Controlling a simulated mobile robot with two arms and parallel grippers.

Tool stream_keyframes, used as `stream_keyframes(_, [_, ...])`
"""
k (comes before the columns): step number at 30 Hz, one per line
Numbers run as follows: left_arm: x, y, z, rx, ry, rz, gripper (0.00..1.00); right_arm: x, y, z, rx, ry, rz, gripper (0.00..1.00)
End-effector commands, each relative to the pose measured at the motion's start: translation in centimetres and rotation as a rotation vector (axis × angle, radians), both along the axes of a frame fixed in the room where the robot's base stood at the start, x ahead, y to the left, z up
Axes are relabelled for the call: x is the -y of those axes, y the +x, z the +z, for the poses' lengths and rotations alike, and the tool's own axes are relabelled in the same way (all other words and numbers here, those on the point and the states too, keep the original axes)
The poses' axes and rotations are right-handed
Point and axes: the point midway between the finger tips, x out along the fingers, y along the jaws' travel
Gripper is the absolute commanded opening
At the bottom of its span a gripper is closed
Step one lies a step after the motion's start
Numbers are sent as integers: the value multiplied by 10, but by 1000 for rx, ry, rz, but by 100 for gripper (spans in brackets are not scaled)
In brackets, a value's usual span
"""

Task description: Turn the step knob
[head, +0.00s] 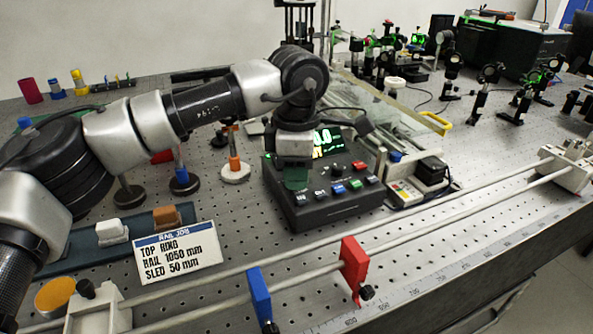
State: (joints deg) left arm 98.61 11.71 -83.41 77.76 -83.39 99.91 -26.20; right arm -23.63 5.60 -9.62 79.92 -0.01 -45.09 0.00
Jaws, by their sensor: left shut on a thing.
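A black control box (325,212) stands on the perforated bench in the middle of the head view. It has a lit display (327,141) with green and yellow characters, and several coloured buttons and dark knobs on its sloped panel. My left gripper (295,180) comes down from above onto the left part of this panel. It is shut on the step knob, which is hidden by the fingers. The lower part of the display's left side is also covered by my gripper. My right gripper is not in view.
A sign card (176,252) reads "TOP RING RAIL 1050 mm SLED 50 mm". Two rails run along the bench front, with a blue stop (259,295) and a red stop (353,264). Posts with orange and blue parts stand left of the box. Optics mounts crowd the back right.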

Motion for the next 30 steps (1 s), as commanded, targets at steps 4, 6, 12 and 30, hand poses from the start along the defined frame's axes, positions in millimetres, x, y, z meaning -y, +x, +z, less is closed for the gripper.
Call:
stream_keyframes(4, [0, 1, 1, 3, -1, 4, 0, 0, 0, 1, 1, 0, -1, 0])
stream_keyframes(6, [0, 1, 1, 3, -2, 3, 0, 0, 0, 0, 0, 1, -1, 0])
stream_keyframes(12, [0, 1, 1, 3, -2, 3, 31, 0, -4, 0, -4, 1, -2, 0])
stream_keyframes(30, [0, 1, 27, 5, -1, 3, 47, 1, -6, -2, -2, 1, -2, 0])
